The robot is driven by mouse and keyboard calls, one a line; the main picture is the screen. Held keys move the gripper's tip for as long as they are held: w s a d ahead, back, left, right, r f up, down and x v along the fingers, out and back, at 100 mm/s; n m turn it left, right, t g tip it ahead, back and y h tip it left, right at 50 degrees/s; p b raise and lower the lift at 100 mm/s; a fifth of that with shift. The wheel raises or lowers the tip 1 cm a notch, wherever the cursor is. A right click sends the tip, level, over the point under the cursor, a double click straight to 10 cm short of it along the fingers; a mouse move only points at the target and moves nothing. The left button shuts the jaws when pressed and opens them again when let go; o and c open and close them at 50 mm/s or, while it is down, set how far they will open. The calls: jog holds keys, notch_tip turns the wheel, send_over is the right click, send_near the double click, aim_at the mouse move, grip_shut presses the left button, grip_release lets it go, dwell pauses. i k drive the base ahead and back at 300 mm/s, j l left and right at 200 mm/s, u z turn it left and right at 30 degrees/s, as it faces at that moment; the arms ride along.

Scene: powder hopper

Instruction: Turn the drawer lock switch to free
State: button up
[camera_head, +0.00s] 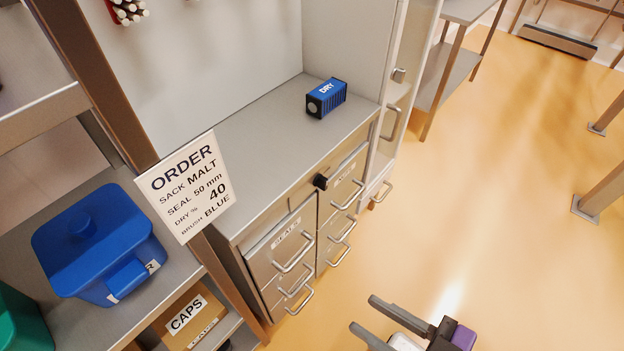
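The drawer lock switch appears as a small black knob (320,182) on the front rail under the grey counter, between two columns of drawers. Its exact setting is too small to read. The left drawers (280,247) and right drawers (345,190) have metal bar handles and look shut. My gripper (362,313) is at the bottom of the picture, to the lower right of the knob and well apart from it. Its two dark fingers are spread with nothing between them.
A blue DRY box (326,97) stands on the counter (262,135). An order sign (186,187) hangs at the left post. A blue lidded bin (97,243) and a CAPS box (190,318) sit on left shelves. The floor (480,190) right of the drawers is clear.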

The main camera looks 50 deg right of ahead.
aim_at(321, 181)
jog(key=k+l+u, duration=0.25)
jog(key=l, duration=0.25)
jog(key=k+l+u, duration=0.3)
jog(key=k+l, duration=0.15)
